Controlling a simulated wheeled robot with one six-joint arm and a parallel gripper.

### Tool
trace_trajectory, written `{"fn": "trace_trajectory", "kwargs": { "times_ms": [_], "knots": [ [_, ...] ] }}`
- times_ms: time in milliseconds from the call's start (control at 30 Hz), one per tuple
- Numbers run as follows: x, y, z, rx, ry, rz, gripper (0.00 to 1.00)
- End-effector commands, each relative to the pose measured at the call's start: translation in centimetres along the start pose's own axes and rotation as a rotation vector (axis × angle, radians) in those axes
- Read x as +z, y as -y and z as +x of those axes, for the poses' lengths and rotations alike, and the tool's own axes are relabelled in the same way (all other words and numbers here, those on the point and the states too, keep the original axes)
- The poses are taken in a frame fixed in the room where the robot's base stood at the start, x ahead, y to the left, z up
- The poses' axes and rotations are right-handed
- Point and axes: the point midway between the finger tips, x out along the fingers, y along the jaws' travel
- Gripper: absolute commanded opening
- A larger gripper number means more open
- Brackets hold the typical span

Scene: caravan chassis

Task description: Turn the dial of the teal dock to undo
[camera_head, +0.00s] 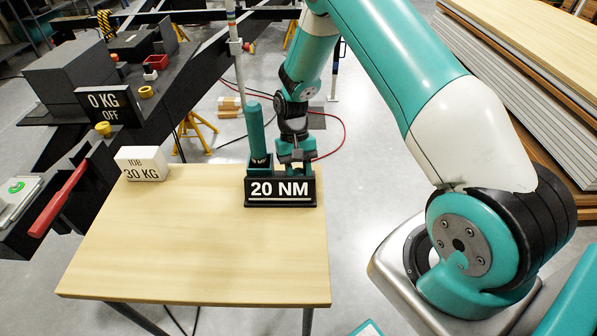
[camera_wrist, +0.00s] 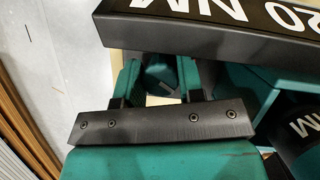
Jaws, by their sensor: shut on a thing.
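The teal dock (camera_head: 261,171) stands at the far edge of the wooden table, behind a black sign reading 20 NM (camera_head: 280,190). A tall teal cylinder (camera_head: 256,130) stands upright in its left part. My gripper (camera_head: 296,158) points down at the dock's right part, just behind the sign. In the wrist view its two teal fingers (camera_wrist: 159,78) are shut on a rounded dark teal piece, the dial (camera_wrist: 160,74), with a grey mark beside it. The dial is mostly hidden by the fingers and sign, so its angle cannot be told.
A white block marked JOB 30 KG (camera_head: 142,163) sits at the table's back left. The wooden table (camera_head: 200,245) is otherwise clear. Left are the dark chassis, a 0 KG OFF sign (camera_head: 108,104) and a red lever (camera_head: 58,198). Stacked boards (camera_head: 520,70) stand at right.

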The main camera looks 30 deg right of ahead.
Motion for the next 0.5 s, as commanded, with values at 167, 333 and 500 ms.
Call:
{"fn": "trace_trajectory", "kwargs": {
  "times_ms": [167, 333, 500],
  "knots": [
    [-0.11, 0.05, -0.16, 0.001, -0.005, -0.005, 0.12],
    [-0.11, 0.05, -0.17, 0.000, -0.006, -0.004, 0.12],
    [-0.10, 0.05, -0.15, 0.000, -0.005, -0.004, 0.46]
  ]
}}
